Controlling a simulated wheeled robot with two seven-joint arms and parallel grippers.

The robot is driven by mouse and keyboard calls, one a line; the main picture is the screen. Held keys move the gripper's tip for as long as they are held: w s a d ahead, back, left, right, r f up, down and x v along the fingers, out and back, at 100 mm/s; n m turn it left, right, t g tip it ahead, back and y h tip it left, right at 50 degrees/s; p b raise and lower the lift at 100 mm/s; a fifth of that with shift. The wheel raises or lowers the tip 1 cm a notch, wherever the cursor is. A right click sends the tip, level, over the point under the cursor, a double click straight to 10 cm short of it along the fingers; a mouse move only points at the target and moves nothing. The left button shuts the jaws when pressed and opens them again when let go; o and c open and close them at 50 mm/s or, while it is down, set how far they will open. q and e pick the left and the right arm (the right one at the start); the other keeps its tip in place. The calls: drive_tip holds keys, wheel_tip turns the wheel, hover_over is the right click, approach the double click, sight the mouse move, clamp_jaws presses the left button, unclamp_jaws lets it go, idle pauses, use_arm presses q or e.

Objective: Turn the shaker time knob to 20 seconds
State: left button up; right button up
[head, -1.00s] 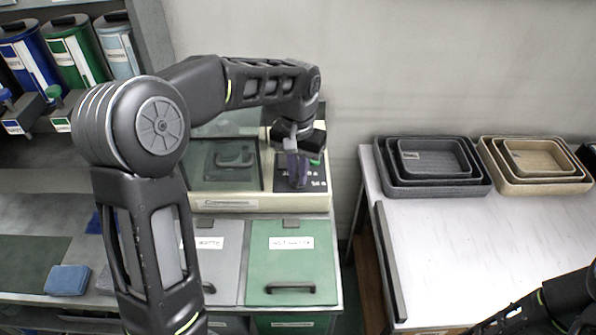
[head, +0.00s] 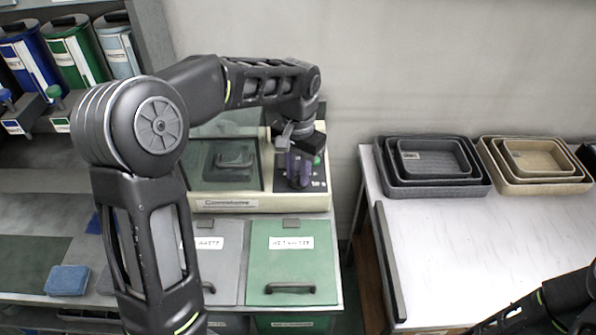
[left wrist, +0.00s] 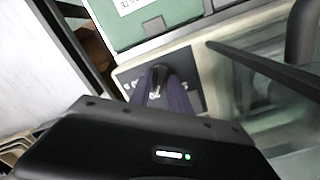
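The shaker (head: 235,203) is a cream box with a glass-like lid and a dark control panel (head: 318,184) at its right end. My left gripper (head: 298,184) is over this panel, pointing down, its purple fingers hiding part of it in the head view. In the left wrist view a black knob (left wrist: 158,76) with a pale mark shows between the purple fingers (left wrist: 160,92). I cannot tell whether the fingers touch it. The knob's scale is too blurred to read. My right gripper is not in view; only part of that arm shows.
Grey and green lidded bins (head: 291,262) stand in front of the shaker. A white table (head: 470,240) at the right holds nested dark trays (head: 432,187) and tan trays (head: 540,183). Shelves with dispensers (head: 75,55) are at the left.

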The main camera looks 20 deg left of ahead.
sight(298, 176)
use_arm(q)
drive_tip(key=shift+o, duration=0.9)
drive_tip(key=shift+r+b, duration=0.4)
drive_tip(key=shift+r, duration=3.45)
